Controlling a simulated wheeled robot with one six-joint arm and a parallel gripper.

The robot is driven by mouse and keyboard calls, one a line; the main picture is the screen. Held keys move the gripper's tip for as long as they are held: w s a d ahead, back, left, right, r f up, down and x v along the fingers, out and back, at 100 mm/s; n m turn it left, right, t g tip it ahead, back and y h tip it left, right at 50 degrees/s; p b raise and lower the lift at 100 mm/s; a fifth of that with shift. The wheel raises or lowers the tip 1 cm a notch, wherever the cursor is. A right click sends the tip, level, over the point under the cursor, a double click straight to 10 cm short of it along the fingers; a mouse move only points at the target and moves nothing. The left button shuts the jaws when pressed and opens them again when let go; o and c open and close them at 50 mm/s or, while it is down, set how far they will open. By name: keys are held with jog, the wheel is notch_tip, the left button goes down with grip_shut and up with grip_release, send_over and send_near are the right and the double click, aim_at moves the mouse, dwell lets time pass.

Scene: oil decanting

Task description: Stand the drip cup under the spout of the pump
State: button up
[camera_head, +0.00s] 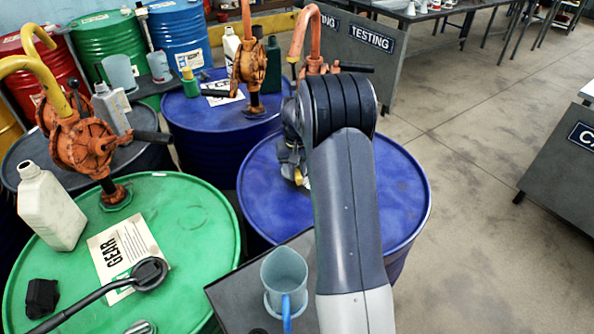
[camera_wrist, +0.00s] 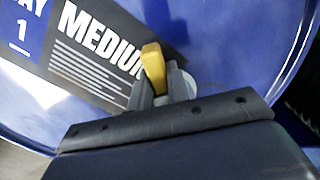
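My gripper (camera_wrist: 162,88) is over a blue drum lid, with its fingers on either side of a yellow piece (camera_wrist: 153,65), perhaps a handle. A pale round edge (camera_wrist: 188,84) shows behind the fingers; I cannot tell whether it is the drip cup. In the head view my arm mostly hides the gripper, and the yellow piece (camera_head: 299,177) shows at its left. A translucent cup with a blue handle (camera_head: 284,275) stands at the bottom middle. An orange pump (camera_head: 319,66) shows behind my arm, its curved spout (camera_head: 305,32) rising at the left. Its base is hidden.
An orange pump with a yellow spout (camera_head: 82,140) stands at the left. The green drum (camera_head: 190,215) holds a pale jug (camera_head: 48,207), a GEAR sheet (camera_head: 124,248) and a black-headed tool (camera_head: 148,272). Another pump (camera_head: 249,62) stands on the rear blue drum (camera_head: 190,115). Open floor lies right.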

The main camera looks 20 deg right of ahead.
aim_at(297, 170)
jog(key=o, duration=0.4)
jog(key=shift+o, duration=0.2)
jog(key=shift+r, duration=0.1)
notch_tip(297, 170, up, 8)
jog(key=shift+f+b, duration=0.15)
jog(key=shift+b, duration=0.2)
jog(key=shift+f, duration=0.15)
notch_tip(297, 170, down, 7)
jog(key=shift+f+p, duration=0.1)
jog(key=shift+p, duration=0.35)
notch_tip(297, 170, up, 3)
jog(key=shift+r+b, duration=0.15)
jog(key=shift+b, duration=0.35)
jog(key=shift+s+d, duration=0.1)
jog(key=shift+s, duration=0.55)
jog(key=shift+s+d+b, duration=0.2)
jog(key=shift+s+b, duration=0.1)
jog(key=shift+s, duration=0.55)
